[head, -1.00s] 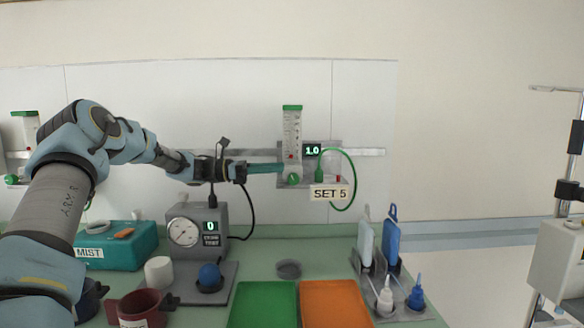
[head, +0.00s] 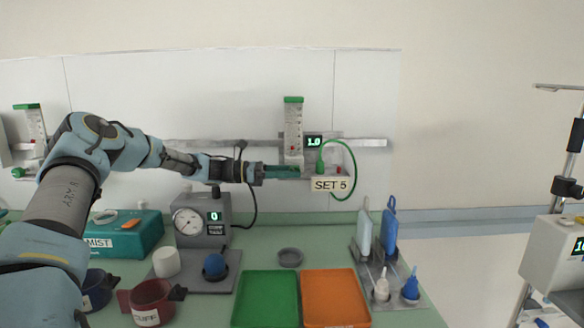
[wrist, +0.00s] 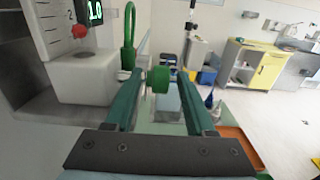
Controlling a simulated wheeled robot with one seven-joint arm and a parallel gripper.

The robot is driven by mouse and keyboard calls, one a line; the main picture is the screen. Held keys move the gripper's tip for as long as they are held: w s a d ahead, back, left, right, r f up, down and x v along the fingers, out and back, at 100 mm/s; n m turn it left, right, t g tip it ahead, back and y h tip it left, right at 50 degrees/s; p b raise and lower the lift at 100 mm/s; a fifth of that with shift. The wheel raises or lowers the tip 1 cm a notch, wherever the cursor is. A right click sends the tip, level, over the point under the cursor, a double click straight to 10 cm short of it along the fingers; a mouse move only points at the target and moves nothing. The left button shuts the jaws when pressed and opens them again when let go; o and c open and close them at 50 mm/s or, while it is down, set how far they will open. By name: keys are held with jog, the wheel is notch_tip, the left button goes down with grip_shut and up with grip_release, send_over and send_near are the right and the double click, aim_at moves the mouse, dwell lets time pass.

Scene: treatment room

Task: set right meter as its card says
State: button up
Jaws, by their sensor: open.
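The right meter (head: 293,128) hangs on the wall rail, a clear scaled tube with a green top. Its display (head: 314,141) reads 1.0, and its card (head: 331,184) says SET 5. My gripper (head: 290,172) is at the meter's base, pointing right, its teal fingers covering the knob in the head view. In the wrist view my gripper (wrist: 160,82) is open, with the green knob (wrist: 158,79) between its fingertips. I cannot tell whether either finger touches it. A red float (wrist: 79,32) sits low in the tube.
A green hose (head: 353,165) loops right of the meter. Below are a gauge box (head: 188,224), a green tray (head: 266,300), an orange tray (head: 335,300) and a bottle rack (head: 366,270). Another meter (head: 33,124) hangs at far left.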

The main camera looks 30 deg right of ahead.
jog(key=shift+s+d, duration=0.15)
jog(key=shift+d, duration=0.15)
jog(key=shift+f, duration=0.1)
grip_shut()
